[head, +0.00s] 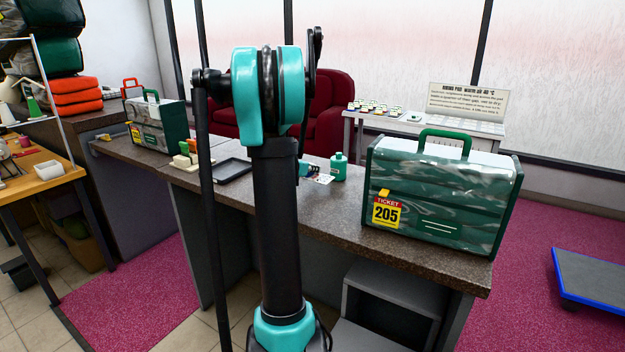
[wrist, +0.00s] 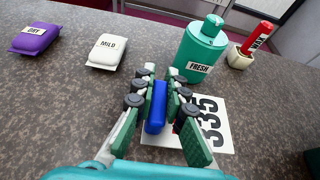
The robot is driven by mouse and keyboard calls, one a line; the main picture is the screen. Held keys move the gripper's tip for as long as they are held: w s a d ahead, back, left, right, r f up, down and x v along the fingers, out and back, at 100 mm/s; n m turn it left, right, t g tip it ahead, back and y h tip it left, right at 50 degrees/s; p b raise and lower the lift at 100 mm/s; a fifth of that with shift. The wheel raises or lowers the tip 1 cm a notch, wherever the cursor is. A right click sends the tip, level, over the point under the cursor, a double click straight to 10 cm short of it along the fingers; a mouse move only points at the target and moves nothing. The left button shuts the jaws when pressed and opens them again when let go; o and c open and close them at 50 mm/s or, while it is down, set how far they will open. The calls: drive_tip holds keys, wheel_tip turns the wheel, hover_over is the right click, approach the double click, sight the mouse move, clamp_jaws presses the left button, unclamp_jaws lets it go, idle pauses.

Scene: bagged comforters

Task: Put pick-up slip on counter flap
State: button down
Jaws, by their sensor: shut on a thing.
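My gripper (wrist: 160,78) is closed on a narrow blue piece (wrist: 156,108) between its two fingers, low over the counter. The pick-up slip (wrist: 208,125), a white card with "335" in black, is under and beside the fingers. A bit of red shows by the right finger. I cannot tell whether the blue piece is fixed to the slip or whether the slip touches the counter. In the head view the slip (head: 323,179) shows small beside my arm. I cannot tell which section of the speckled counter (head: 340,220) is the flap.
A teal "FRESH" bottle (wrist: 201,48) stands just beyond the slip, with a red "WAX" stick (wrist: 257,38) in a cup. "MILD" (wrist: 108,51) and "DRY" (wrist: 36,38) blocks lie left. A bagged green comforter (head: 440,195) with ticket 205 and a black tray (head: 233,171) occupy the counter.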

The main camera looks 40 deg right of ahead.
sight(312, 184)
drive_tip(key=shift+f, duration=2.05)
drive_tip(key=shift+f, duration=0.15)
drive_tip(key=c, duration=1.6)
unclamp_jaws()
drive_tip(key=shift+o, duration=0.2)
